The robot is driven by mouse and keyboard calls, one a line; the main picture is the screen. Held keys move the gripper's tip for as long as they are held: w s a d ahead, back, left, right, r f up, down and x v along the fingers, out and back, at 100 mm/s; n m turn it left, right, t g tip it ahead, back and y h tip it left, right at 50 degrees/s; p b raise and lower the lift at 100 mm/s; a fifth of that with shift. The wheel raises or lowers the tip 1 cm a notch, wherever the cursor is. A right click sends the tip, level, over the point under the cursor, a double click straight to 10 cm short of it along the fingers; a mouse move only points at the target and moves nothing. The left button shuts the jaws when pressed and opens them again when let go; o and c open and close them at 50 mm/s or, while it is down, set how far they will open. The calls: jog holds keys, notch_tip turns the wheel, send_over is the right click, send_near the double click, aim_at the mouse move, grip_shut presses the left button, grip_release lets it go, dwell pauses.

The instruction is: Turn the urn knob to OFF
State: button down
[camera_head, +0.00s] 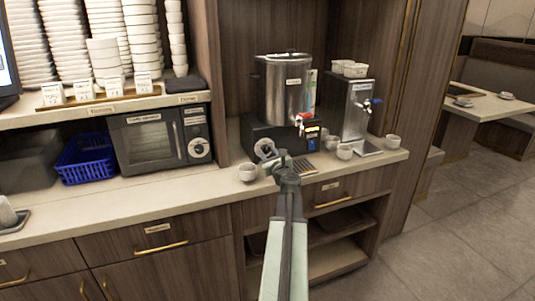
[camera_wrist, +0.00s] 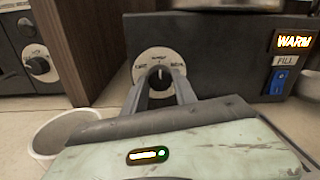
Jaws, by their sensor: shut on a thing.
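The urn (camera_head: 285,90) is a steel cylinder on a black base (camera_head: 250,136) at the back of the counter. Its knob sits on a pale round dial (camera_head: 265,147) at the left of the base front; the dial also shows in the wrist view (camera_wrist: 147,60). My gripper (camera_head: 279,156) is in front of the dial. In the wrist view its two fingers (camera_wrist: 160,82) reach the dial and are shut on the dark knob (camera_wrist: 160,73). The knob's mark points about straight up. The dial lettering is too small to read surely. A lit "WARM" sign (camera_wrist: 294,41) shows on the base.
A white cup (camera_head: 247,172) stands left of my gripper, close by in the wrist view. Several cups (camera_head: 344,152) and a second dispenser (camera_head: 352,105) stand to the right. A microwave (camera_head: 155,140) stands left, past a wood divider.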

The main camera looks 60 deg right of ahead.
jog(key=n, duration=0.6)
jog(key=shift+f+b, duration=0.1)
jog(key=shift+b, duration=0.3)
jog(key=n, duration=0.6)
jog(key=shift+s+t, duration=0.1)
jog(key=shift+t, duration=0.3)
jog(key=c, duration=1)
grip_release()
jog(key=v, duration=0.8)
jog(key=shift+b, duration=0.4)
jog(key=shift+d, duration=0.1)
